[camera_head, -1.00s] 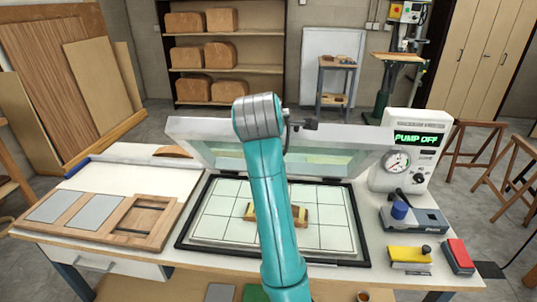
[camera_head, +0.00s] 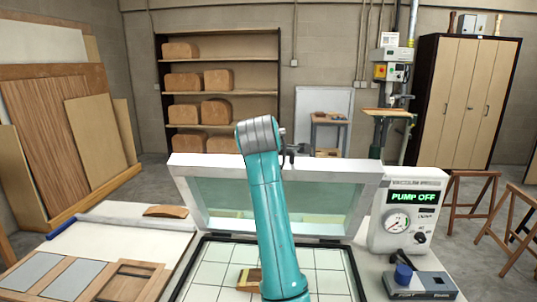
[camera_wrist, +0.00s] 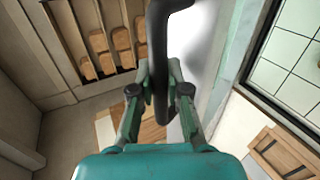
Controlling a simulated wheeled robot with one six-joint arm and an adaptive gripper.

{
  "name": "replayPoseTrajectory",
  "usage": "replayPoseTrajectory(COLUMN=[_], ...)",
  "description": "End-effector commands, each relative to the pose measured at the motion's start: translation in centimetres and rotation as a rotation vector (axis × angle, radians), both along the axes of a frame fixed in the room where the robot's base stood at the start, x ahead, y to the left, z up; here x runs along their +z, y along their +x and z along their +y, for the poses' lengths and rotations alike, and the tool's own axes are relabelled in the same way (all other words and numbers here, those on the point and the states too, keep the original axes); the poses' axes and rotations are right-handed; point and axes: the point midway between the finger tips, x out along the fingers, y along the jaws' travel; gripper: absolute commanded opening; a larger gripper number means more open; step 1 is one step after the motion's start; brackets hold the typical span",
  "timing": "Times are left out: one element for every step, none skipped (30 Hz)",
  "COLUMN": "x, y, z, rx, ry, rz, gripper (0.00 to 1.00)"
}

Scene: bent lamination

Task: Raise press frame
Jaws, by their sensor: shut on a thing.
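The press frame (camera_head: 186,195) is a white rim around a translucent greenish sheet. It stands steeply tilted at the back of the gridded press bed (camera_head: 330,284), its lower edge by the bed's rear. My gripper (camera_wrist: 160,92) is shut on the dark curved handle (camera_wrist: 158,45) in the wrist view. In the head view my teal arm crosses in front of the frame and hides its middle. The handle shows there only as a small dark piece at the frame's top edge. A wooden form (camera_head: 246,281) lies on the bed, partly hidden by my arm.
The pump unit (camera_head: 405,215) reads PUMP OFF, just right of the frame. A grey device with a blue knob (camera_head: 420,284) stands before it. Wooden panels (camera_head: 130,281) lie left of the bed. Shelves (camera_head: 222,141) stand behind, across open floor.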

Motion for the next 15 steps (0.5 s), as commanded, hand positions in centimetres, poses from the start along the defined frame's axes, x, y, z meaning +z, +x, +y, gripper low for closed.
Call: replayPoseTrajectory(x=[0.04, 0.04, 0.04, 0.04, 0.04, 0.03, 0.02, 0.01, 0.01, 0.00, 0.00, 0.00, -0.01, -0.01, 0.01], y=[-0.02, -0.02, -0.03, -0.03, -0.03, -0.03, -0.02, -0.03, -0.03, -0.03, -0.03, -0.02, -0.03, -0.03, -0.06], z=[0.04, 0.04, 0.05, 0.05, 0.04, 0.04, 0.04, 0.04, 0.03, 0.03, 0.03, 0.03, 0.03, 0.02, 0.02], rx=[0.001, 0.001, 0.001, 0.001, 0.001, 0.001, 0.001, 0.001, 0.001, 0.001, 0.001, 0.000, 0.000, 0.000, 0.000], ry=[0.000, 0.000, 0.000, 0.000, 0.000, 0.000, 0.000, 0.000, 0.000, 0.000, 0.000, 0.000, 0.000, 0.000, 0.000], rz=[-0.001, -0.001, -0.001, -0.001, -0.001, -0.001, -0.001, 0.000, 0.000, 0.000, 0.000, 0.000, 0.000, 0.000, 0.000], gripper=[0.00, 0.00, 0.00, 0.22, 0.30, 0.40, 0.41, 0.41, 0.41, 0.41, 0.41, 0.41, 0.41, 0.41, 0.41])
